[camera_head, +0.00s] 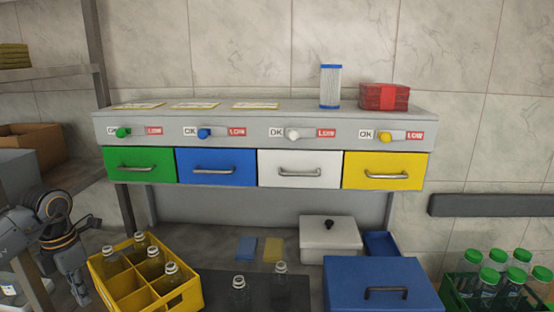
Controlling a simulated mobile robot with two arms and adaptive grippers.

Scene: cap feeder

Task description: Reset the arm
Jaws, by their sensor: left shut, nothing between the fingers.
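My left arm comes in at the lower left, and my left gripper (80,288) points down beside the yellow crate (190,302). It is shut and empty, apart from the crate as far as I can tell. My right gripper is out of view. The feeder (260,112) stands at the back with four closed drawers: green (140,172), blue (217,174), white (299,178) and yellow (386,180).
The crate holds several clear bottles. Two bottles (239,294) stand on a dark mat (262,283). A white lidded box (331,243) and a blue box (380,270) stand right of them. Green-capped bottles (497,257) fill a crate at lower right. Shelves (50,72) flank the left.

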